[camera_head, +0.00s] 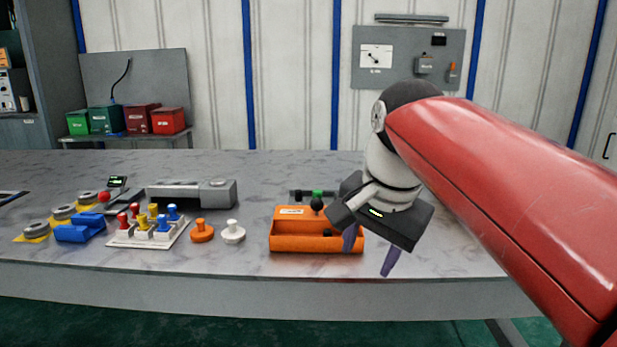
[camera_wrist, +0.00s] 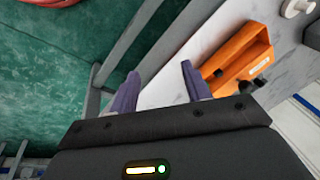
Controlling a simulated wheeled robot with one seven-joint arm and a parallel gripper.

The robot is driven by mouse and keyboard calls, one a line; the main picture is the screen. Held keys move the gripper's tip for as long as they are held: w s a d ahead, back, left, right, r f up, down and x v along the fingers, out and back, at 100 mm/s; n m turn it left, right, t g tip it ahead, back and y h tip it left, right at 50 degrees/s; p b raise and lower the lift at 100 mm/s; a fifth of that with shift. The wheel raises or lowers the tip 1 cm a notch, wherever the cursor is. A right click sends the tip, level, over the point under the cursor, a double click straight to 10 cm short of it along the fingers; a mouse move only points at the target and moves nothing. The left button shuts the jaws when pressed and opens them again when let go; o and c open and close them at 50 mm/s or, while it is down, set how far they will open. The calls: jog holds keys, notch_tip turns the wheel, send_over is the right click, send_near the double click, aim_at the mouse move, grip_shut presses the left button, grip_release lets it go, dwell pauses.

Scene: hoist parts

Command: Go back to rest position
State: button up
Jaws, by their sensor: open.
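My gripper (camera_head: 369,258) is open and empty, with its two purple fingers apart. In the head view it hangs at the right end of the orange bin (camera_head: 290,243), on the near side, and its fingers overlap the bin's right part in the picture. In the wrist view the fingers (camera_wrist: 158,92) point past the table's front edge, with the orange bin (camera_wrist: 240,50) to their right. The bin holds a small black knob-like part. My red arm reaches in from the right and covers the table's right side.
The grey table (camera_head: 130,270) also holds a white knob (camera_head: 233,233), an orange knob (camera_head: 202,231), a white rack (camera_head: 150,236) of coloured pegs, a blue bin (camera_head: 80,228) and a grey block (camera_head: 192,194). A green-tipped part (camera_head: 318,194) stands behind the orange bin. The table's near left strip is clear.

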jog(key=s+d+f+n+t, duration=0.1)
jog(key=s+d+f+n, duration=0.2)
jog(key=s+f, duration=0.3)
jog(key=s+d+f+n+t+h, duration=0.1)
jog(key=s+d+f+n, duration=0.2)
jog(key=s+f, duration=0.3)
notch_tip(320, 180, down, 6)
jog(key=shift+d+r+n, duration=0.25)
jog(key=shift+d+n, duration=0.1)
jog(key=shift+n, duration=0.35)
